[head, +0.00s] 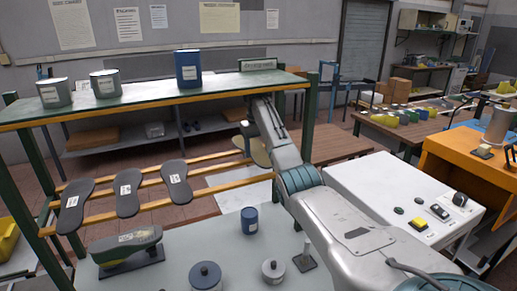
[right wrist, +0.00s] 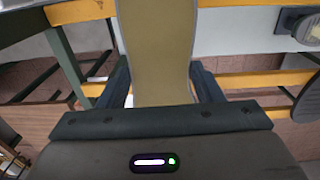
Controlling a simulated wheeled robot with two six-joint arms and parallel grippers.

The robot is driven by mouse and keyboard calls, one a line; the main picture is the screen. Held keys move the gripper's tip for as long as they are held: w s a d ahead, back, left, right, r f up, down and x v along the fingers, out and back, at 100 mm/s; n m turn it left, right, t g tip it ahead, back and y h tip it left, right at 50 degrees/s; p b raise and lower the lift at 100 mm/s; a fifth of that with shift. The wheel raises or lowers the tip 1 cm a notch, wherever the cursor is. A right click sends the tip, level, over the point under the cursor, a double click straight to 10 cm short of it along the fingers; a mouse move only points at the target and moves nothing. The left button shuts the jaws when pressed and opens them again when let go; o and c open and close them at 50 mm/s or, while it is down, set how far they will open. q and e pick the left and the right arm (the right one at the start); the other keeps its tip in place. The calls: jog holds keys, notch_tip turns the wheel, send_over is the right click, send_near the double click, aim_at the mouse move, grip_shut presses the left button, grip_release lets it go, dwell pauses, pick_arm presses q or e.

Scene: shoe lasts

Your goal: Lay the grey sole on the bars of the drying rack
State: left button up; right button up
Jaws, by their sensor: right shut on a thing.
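The sole (right wrist: 156,50) in my right gripper looks olive-tan rather than clearly grey. Its broad end (head: 261,153) shows in the head view beside the arm, at the right end of the drying rack's yellow bars. My right gripper (right wrist: 157,88) is shut on the sole, one dark finger on each side. Its jaws are mostly hidden by my arm in the head view. The sole crosses over a yellow bar (right wrist: 80,12) in the wrist view; I cannot tell whether it touches. The rack's front bar (head: 225,188) is bare at its right part. My left gripper is not in view.
Three dark labelled soles (head: 176,182) lie across the bars at the left. Below are a blue can (head: 249,220) and other items on a grey table.

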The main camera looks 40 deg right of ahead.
jog(key=shift+f, duration=0.1)
jog(key=shift+f+b, duration=0.45)
jog(key=shift+f, duration=1.8)
jog(key=shift+s+r+p, duration=0.1)
jog(key=shift+p, duration=0.35)
jog(key=shift+f, duration=0.2)
jog(key=o, duration=1.3)
jog(key=shift+r, duration=0.15)
